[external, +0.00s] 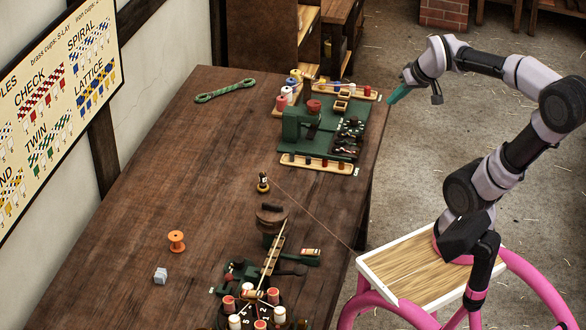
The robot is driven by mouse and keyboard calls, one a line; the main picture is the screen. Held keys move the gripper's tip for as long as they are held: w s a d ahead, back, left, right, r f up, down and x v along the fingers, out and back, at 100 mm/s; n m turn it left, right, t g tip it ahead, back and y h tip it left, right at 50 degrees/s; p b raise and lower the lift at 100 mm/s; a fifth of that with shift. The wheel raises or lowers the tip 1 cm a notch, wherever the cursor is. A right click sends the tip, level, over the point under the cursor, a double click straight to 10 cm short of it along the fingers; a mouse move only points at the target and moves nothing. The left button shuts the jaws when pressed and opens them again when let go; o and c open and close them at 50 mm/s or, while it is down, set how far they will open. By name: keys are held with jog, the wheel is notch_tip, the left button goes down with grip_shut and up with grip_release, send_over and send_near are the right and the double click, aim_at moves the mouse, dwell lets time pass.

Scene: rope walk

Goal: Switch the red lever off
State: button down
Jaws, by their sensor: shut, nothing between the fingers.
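My gripper (392,99) has teal fingers and points down and to the left. It is shut and empty, in the air by the right edge of the table, right of the green machine (293,123). The green machine stands at the far right of the table. A red round part (313,105) shows on its top. I cannot tell whether this is the red lever or which way a lever is set. Small dark parts (350,128) sit on the machine's right side, too small to make out. My gripper is apart from all of these.
Spool racks (318,162) flank the machine in front and behind. A second green device with a dial (255,318) stands at the near end. A thin line crosses the table's middle.

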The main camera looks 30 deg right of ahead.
jog(key=w+a+f+n+g, duration=0.1)
jog(key=w+a+f+n, duration=0.5)
jog(key=w+a+n, duration=0.3)
jog(key=n+g+y, duration=0.2)
jog(key=n+g, duration=0.1)
jog(key=n, duration=1.9)
send_near(225, 285)
jog(key=s+d+r, duration=0.1)
jog(key=d, duration=0.1)
jog(key=s+d+r, duration=0.1)
jog(key=r, duration=0.1)
jog(key=shift+s+d+r, duration=0.2)
jog(key=shift+d, duration=0.15)
jog(key=shift+f, duration=0.1)
jog(key=x, duration=0.9)
jog(key=shift+w+a+f, duration=0.1)
jog(key=shift+w+f, duration=0.15)
jog(key=shift+f, duration=0.05)
jog(key=shift+w+a+r+g+h, duration=0.15)
jog(key=shift+g+h, duration=0.15)
jog(key=shift+h, duration=0.2)
